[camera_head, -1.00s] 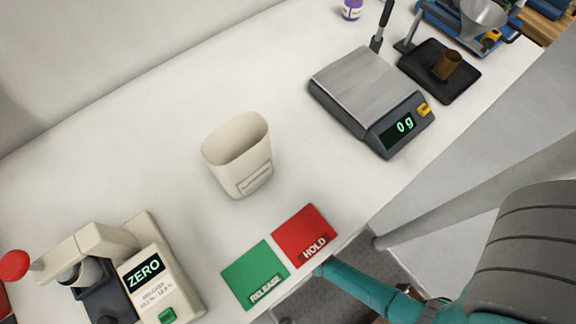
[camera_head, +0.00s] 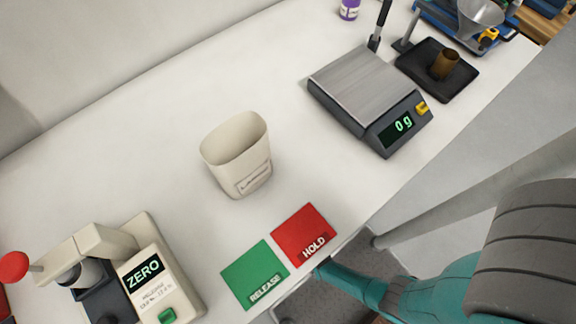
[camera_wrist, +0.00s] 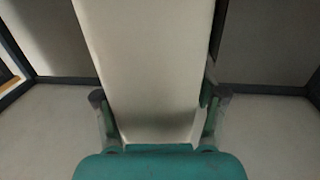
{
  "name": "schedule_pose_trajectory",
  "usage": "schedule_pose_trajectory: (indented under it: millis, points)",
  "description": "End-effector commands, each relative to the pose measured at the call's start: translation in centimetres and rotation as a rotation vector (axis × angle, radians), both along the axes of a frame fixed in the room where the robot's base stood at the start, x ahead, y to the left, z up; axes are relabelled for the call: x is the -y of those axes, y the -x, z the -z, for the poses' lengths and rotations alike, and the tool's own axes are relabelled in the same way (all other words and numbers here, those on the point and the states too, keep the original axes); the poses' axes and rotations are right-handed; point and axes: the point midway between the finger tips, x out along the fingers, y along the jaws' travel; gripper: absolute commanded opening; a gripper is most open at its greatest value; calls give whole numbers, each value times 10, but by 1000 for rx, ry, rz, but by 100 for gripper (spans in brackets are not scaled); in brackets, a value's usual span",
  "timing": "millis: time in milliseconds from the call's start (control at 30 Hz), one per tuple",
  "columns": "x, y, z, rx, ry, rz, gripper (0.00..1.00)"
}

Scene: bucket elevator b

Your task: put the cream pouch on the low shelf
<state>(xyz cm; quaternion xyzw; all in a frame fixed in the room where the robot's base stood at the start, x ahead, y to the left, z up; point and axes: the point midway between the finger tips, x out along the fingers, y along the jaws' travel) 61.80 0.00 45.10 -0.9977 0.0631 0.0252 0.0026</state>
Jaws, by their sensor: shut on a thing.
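In the wrist view the cream pouch (camera_wrist: 150,60) is a long pale block running up the picture between the teal fingers. My gripper (camera_wrist: 157,108) is shut on it, one finger at each side. The pouch's far end is cut off by the top of the frame. A pale flat surface with dark edges, perhaps the low shelf (camera_wrist: 270,130), lies around it; I cannot tell whether the pouch touches it. In the head view my gripper and the held pouch are hidden below the bench edge.
On the white bench (camera_head: 130,130) stand an open cream bin (camera_head: 238,155), a scale (camera_head: 370,95) reading 0 g, and a ZERO device (camera_head: 150,270). Green RELEASE (camera_head: 255,275) and red HOLD (camera_head: 304,235) pads lie near the front edge. A grey post (camera_head: 440,200) stands beside the bench.

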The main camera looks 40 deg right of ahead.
Motion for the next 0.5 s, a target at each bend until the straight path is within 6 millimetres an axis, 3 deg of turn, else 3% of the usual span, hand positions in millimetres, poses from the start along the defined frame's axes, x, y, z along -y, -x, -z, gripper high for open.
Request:
schedule_pose_trajectory:
  millis: [200,500]
  points:
    - [0,-1,16,0,1,0,22]
    - [0,0,20,0,0,0,22]
